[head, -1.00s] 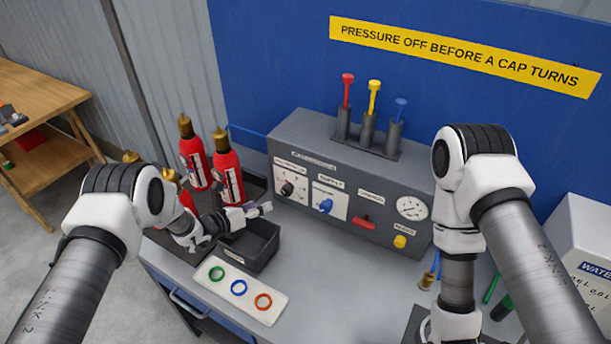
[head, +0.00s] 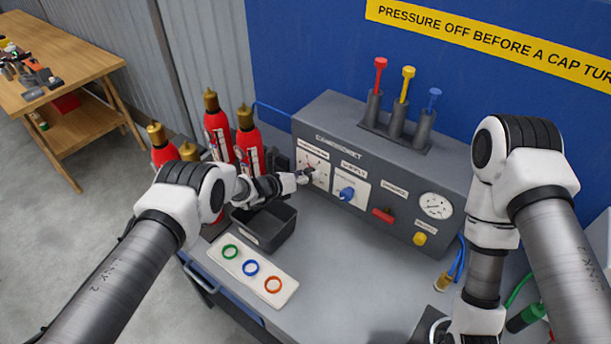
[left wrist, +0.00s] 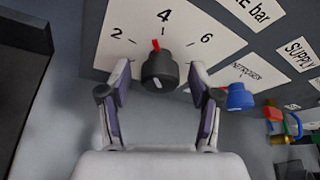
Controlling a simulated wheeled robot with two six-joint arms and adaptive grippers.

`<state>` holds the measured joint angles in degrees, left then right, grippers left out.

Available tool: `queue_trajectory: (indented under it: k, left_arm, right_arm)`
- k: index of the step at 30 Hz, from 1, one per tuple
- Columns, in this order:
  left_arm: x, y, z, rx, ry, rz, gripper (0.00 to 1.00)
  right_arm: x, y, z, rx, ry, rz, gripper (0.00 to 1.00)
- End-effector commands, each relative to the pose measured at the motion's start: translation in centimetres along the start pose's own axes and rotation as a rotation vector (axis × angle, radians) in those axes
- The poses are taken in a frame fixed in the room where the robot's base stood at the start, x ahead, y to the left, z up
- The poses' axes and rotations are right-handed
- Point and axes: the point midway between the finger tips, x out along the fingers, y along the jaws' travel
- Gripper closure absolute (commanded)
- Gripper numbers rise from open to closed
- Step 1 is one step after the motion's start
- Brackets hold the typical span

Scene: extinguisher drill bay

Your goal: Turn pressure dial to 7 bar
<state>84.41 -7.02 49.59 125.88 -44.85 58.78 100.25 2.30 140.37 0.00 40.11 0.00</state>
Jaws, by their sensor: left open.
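The pressure dial is a black knob (left wrist: 160,72) on a white scale plate (head: 314,168) at the left of the grey cabinet's front. In the left wrist view 2, 4 and 6 show on the scale, and the knob's red pointer stands close to 4. My left gripper (head: 304,177) is open in front of the dial. In the left wrist view its two fingers (left wrist: 160,84) stand on either side of the knob, with a gap showing; contact is not clear. My right arm comes in from the right; its gripper is out of view.
On the cabinet (head: 340,120) are a blue supply knob (head: 346,194), a red handle (head: 383,215), a gauge (head: 435,206) and a yellow knob (head: 419,239). A dark bin (head: 266,240) and a tray of rings (head: 232,266) lie nearer. Red extinguishers (head: 250,150) stand left.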

Motion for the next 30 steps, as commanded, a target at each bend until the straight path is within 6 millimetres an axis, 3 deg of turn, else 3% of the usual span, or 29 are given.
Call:
queue_trajectory:
  k: [1,6,18,30]
  left_arm:
    - [-0.02,0.00,0.02,0.000,0.000,0.000,0.40]
    - [-0.02,-0.01,0.02,0.000,0.000,0.000,0.97]
    - [0.00,-0.10,0.06,0.035,0.000,0.015,0.97]
    - [0.03,-0.28,0.03,0.262,0.000,0.107,0.97]
  right_arm:
    - [-0.02,0.00,0.00,0.000,0.000,0.000,1.00]
    - [-0.02,0.00,0.00,0.000,0.000,0.000,1.00]
    - [-0.14,0.00,0.00,0.000,0.000,0.000,1.00]
    - [-0.58,-0.01,-0.01,0.000,0.000,0.000,1.00]
